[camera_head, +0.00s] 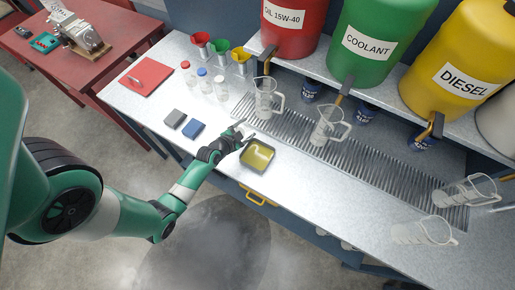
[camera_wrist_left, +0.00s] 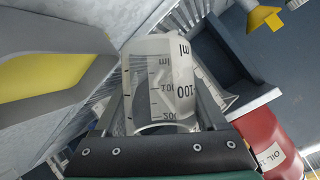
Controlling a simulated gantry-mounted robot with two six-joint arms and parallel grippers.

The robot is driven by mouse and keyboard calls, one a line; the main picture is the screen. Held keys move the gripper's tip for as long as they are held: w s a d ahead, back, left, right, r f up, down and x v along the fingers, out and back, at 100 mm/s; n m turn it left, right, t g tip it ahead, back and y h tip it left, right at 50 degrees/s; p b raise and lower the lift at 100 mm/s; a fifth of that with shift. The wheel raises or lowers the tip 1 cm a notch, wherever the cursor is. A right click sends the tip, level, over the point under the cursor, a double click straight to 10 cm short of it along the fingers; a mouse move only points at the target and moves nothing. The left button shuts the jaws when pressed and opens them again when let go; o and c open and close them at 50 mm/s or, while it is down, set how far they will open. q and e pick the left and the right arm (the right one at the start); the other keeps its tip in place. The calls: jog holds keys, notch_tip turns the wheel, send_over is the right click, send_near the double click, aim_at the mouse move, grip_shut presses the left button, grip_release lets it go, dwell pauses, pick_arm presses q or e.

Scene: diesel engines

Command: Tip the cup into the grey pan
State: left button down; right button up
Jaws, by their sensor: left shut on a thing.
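My left gripper (camera_head: 240,135) is beside the upper left edge of the grey pan (camera_head: 270,164) on the bench. In the left wrist view, the gripper (camera_wrist_left: 165,120) is shut on a clear cup (camera_wrist_left: 158,80) with black ml marks. The cup is hard to make out in the head view, where it is small and transparent. The pan holds yellow liquid and also shows at the left of the wrist view (camera_wrist_left: 95,42), apart from the cup. My right gripper is not in view.
Clear jugs stand on the ribbed drain grate (camera_head: 385,165) under the red, green and yellow drums (camera_head: 455,70). Another clear jug (camera_head: 422,232) is at the front right. A grey block and a blue block (camera_head: 194,130) lie left of the pan.

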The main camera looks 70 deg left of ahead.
aim_at(240, 127)
pick_arm(q)
jog(key=a+n+h+b, duration=0.1)
jog(key=b, duration=0.1)
jog(key=s+a+f+n+t+b, duration=0.1)
jog(key=a+n+h+b, duration=0.1)
jog(key=b, duration=0.1)
jog(key=shift+s+f+h+b, duration=0.15)
jog(key=shift+f+h+b, duration=0.15)
jog(key=shift+f, duration=0.05)
jog(key=shift+s+a+f+n+t+h+b, duration=0.15)
jog(key=shift+f+n+t+h+b, duration=0.2)
jog(key=shift+b, duration=0.3)
